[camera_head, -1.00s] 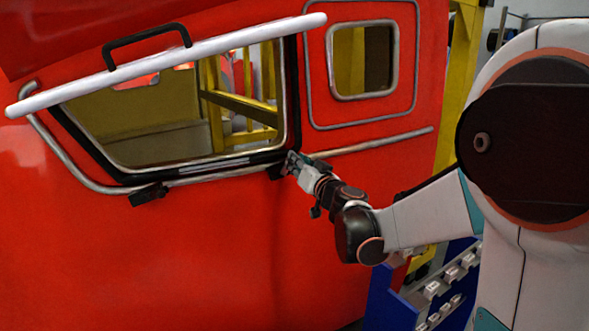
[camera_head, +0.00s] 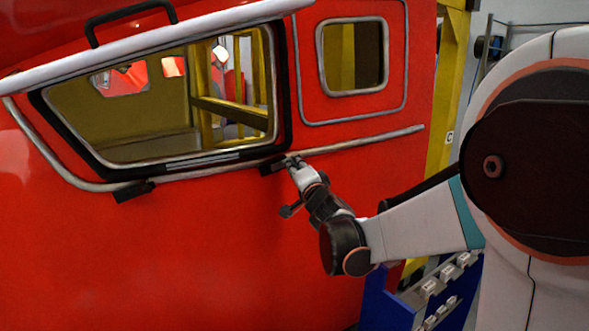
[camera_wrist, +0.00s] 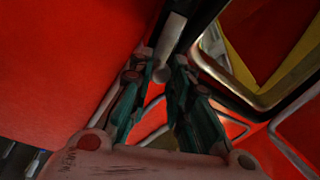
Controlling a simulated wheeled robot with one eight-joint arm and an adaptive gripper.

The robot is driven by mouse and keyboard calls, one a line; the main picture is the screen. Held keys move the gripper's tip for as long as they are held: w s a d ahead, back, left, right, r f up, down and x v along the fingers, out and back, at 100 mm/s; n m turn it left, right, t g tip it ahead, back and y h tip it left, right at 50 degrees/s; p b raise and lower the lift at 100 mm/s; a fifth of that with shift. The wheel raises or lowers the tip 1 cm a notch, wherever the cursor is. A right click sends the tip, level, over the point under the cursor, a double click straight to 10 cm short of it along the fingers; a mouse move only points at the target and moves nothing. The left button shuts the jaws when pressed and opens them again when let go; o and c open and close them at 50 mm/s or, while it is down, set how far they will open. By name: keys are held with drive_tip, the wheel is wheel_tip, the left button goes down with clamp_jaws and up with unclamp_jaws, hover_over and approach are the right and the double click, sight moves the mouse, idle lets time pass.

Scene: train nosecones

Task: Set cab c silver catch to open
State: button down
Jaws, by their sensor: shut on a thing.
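The red cab (camera_head: 200,250) fills most of the head view, with a wide window in a black frame. A yellow post (camera_head: 449,100) beside it bears a letter C. My gripper (camera_head: 293,162) is at the window's lower right corner, beside a dark block (camera_head: 270,168) under the sill. In the wrist view, the fingertips of my gripper (camera_wrist: 162,72) are around the end of a grey-silver bar, the silver catch (camera_wrist: 172,38). The fingers hide part of the catch, and its exact angle is hard to tell.
A second dark block (camera_head: 133,192) sits at the window's lower left. A metal trim rail (camera_head: 370,140) runs right of my gripper. A white bar (camera_head: 150,45) crosses above the window. A blue rack (camera_head: 385,295) stands at lower right.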

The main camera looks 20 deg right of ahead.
drive_tip(key=shift+f+m, duration=0.15)
drive_tip(key=shift+m, duration=0.25)
drive_tip(key=c, duration=1.5)
unclamp_jaws()
drive_tip(key=shift+o, duration=0.2)
drive_tip(key=shift+s, duration=0.15)
drive_tip(key=s+a, duration=0.1)
drive_tip(key=s, duration=0.6)
drive_tip(key=shift+s+f, duration=0.2)
drive_tip(key=shift+f, duration=0.15)
drive_tip(key=shift+a, duration=0.1)
